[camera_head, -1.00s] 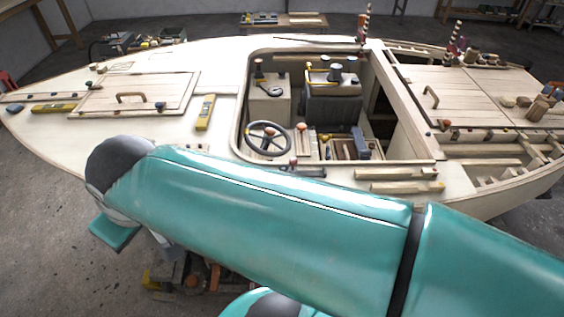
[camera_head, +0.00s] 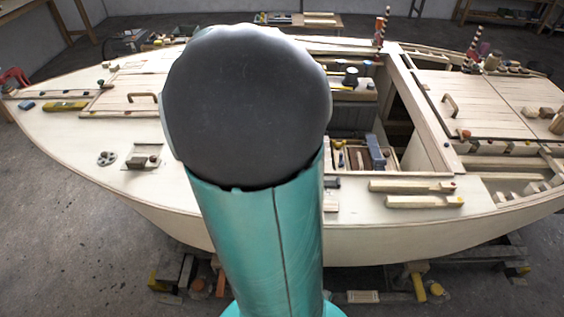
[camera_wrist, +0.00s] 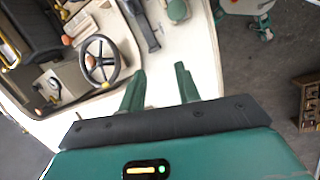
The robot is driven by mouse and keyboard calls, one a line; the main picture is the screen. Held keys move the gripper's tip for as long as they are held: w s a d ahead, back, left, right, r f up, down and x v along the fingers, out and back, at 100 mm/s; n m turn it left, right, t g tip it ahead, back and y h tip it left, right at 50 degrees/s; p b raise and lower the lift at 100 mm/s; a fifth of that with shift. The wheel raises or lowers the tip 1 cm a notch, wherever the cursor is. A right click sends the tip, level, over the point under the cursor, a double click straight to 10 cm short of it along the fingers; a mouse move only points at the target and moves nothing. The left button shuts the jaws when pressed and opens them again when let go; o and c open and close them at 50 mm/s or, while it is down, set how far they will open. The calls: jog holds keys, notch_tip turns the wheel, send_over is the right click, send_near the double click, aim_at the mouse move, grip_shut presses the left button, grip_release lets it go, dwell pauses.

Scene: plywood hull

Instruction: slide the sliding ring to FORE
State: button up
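No sliding ring and no FORE mark can be made out for sure in either view. The plywood hull (camera_head: 160,205) fills the middle of the head view, with my arm raised in front of it and hiding part of the cockpit. My gripper (camera_wrist: 160,74) shows only in the wrist view. Its two green fingers stand apart with nothing between them, over the pale deck (camera_wrist: 200,55) near the hull's edge. The steering wheel (camera_wrist: 101,60) lies to the left of the fingers, apart from them. A dark long fitting (camera_wrist: 144,28) lies on the deck beyond the fingers.
Striped posts (camera_head: 380,32) rise behind the cockpit. On the near deck are a grey round piece with holes (camera_head: 106,158) and a small block on a plate (camera_head: 143,160). Light wooden bars (camera_head: 412,187) lie to the right. Blocks and supports stand on the floor under the hull.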

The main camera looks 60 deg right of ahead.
jog(key=s+d+f+g, duration=0.2)
jog(key=s+d+f, duration=0.15)
jog(key=d, duration=0.35)
jog(key=shift+n, duration=0.4)
jog(key=x, duration=0.8)
jog(key=s+x, duration=0.1)
jog(key=x, duration=0.3)
jog(key=shift+s+d+f, duration=0.1)
jog(key=shift+s+d, duration=0.1)
jog(key=shift+d, duration=0.2)
jog(key=shift+c, duration=0.2)
grip_shut()
